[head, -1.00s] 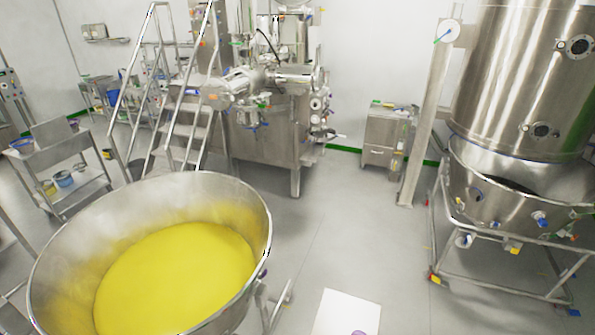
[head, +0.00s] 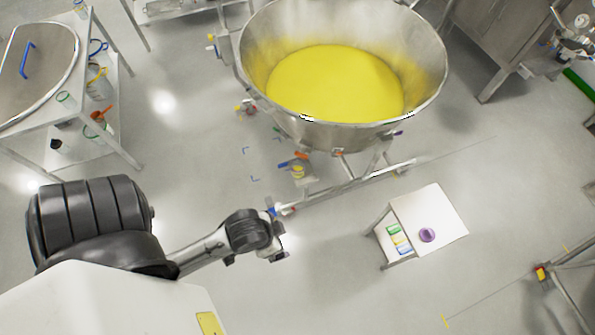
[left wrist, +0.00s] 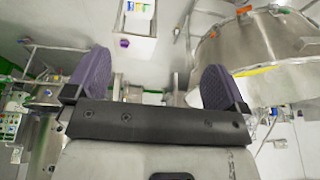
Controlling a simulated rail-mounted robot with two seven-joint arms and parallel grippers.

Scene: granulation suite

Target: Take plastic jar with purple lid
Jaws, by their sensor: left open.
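The jar with the purple lid (head: 427,235) stands on a small white table (head: 445,205) in the head view. I see mostly its round lid from above. In the left wrist view the purple lid (left wrist: 124,43) is small, at the near edge of the white table top. My left gripper (head: 280,254) is well to the left of the table and apart from the jar. In the left wrist view my left gripper (left wrist: 155,65) has its two dark purple pads wide apart with nothing between them. My right gripper is not in view.
A large steel bowl of yellow powder (head: 335,85) stands on a wheeled frame behind the table. Coloured items (head: 398,240) sit on the table's lower shelf. Floor between my left arm and the table is clear.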

